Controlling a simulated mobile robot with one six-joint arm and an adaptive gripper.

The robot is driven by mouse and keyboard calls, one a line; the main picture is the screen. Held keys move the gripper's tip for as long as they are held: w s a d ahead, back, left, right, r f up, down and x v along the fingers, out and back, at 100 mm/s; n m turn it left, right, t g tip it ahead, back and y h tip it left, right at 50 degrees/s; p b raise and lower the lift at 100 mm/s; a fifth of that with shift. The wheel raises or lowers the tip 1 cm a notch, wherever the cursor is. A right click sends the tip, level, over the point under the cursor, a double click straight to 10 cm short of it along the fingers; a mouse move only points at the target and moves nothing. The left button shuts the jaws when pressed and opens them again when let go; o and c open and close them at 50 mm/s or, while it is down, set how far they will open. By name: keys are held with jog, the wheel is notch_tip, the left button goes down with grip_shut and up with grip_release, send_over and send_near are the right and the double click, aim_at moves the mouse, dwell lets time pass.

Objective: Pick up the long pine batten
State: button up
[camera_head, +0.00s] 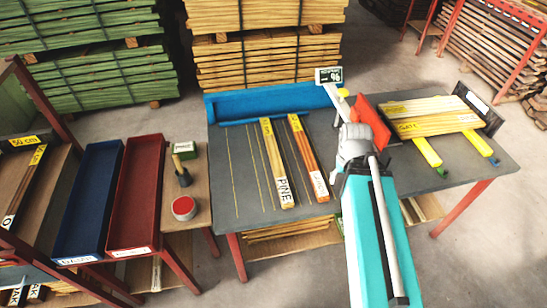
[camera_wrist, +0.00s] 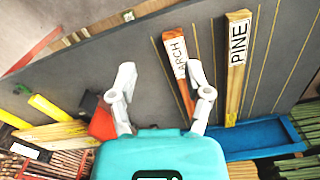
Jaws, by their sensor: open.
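The pine batten (camera_head: 272,150) lies on the grey table, with its PINE label at the near end. It also shows in the wrist view (camera_wrist: 234,85), right of the larch batten. The larch batten (camera_head: 303,147), with a reddish edge, lies just right of the pine in the head view. My gripper (camera_wrist: 161,75) is open and empty, with its two fingers spread in the wrist view. In the head view my arm covers part of the table right of the battens, and the fingers are hard to make out.
A blue tray (camera_head: 262,103) borders the table's back edge. Yellow boards (camera_head: 430,114) lie at the right. Dark blue (camera_head: 88,195) and red (camera_head: 137,200) trays are left. The table left of the pine is bare.

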jog(key=shift+o, duration=1.1)
jog(key=shift+w+a+f, duration=0.1)
jog(key=shift+w+a, duration=0.05)
jog(key=shift+w, duration=0.1)
jog(key=shift+o, duration=0.6)
jog(key=w+a+f+n+t+b, duration=0.1)
jog(key=w+a+f+t+b, duration=0.1)
jog(key=w+a+f+b, duration=0.2)
jog(key=w+a, duration=0.3)
jog(key=w, duration=0.3)
jog(key=shift+w+a, duration=0.2)
jog(key=shift+a, duration=0.05)
jog(key=n+t+y+b, duration=0.1)
jog(key=n+t+b, duration=0.1)
jog(key=b, duration=0.2)
send_near(274, 154)
jog(key=s+v, duration=0.1)
jog(key=v, duration=0.3)
jog(key=shift+w+f, duration=0.2)
jog(key=shift+w, duration=0.05)
jog(key=shift+f, duration=0.1)
jog(key=b+x, duration=0.8)
jog(key=shift+w+a+f, duration=0.1)
jog(key=shift+w+f, duration=0.1)
jog(key=shift+f, duration=0.1)
